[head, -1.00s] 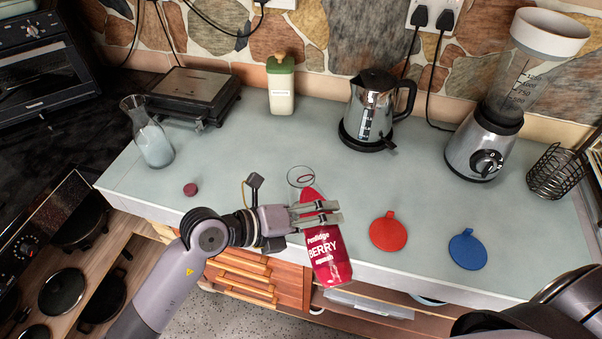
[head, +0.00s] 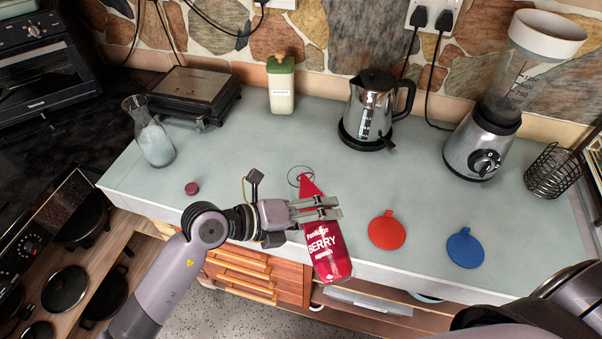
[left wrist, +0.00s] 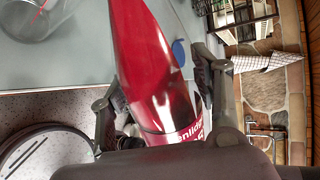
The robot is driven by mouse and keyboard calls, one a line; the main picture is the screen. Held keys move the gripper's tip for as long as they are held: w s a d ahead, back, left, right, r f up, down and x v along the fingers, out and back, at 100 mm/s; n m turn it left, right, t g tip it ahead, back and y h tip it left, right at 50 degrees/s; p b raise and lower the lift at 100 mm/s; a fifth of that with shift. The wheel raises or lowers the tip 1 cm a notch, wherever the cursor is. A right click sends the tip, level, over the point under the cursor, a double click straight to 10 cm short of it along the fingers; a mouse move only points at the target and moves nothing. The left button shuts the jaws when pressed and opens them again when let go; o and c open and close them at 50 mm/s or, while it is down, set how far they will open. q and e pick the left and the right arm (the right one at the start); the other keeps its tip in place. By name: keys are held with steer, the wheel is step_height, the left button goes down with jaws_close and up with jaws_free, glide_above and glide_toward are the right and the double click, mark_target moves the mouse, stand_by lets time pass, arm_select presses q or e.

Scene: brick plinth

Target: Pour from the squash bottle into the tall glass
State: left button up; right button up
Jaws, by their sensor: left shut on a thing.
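My left gripper (head: 316,209) is shut around the red squash bottle (head: 328,250), labelled "BERRY". The bottle is tilted, its narrow neck end pointing to the back of the counter and its base towards the front edge. The tall glass (head: 292,177) is clear and seen from above as a faint ring; the neck end overlaps it in the head view. I cannot tell whether liquid flows or the two touch. The left wrist view shows the bottle (left wrist: 150,60) between the fingers and a clear glass (left wrist: 38,18) at the top left. My right gripper is not in view.
A dark red cap (head: 191,188) lies left of the glass. A carafe (head: 154,140), a cream container (head: 281,90), a kettle (head: 368,112) and a blender (head: 482,145) stand farther back. Red (head: 387,231) and blue (head: 465,249) discs lie flat at the right.

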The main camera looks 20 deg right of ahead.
arm_select(q)
steer(key=shift+w+r+n+p, duration=0.1)
steer(key=shift+r+n+p, duration=0.2)
steer(key=shift+r+p, duration=0.5)
stand_by(1.4)
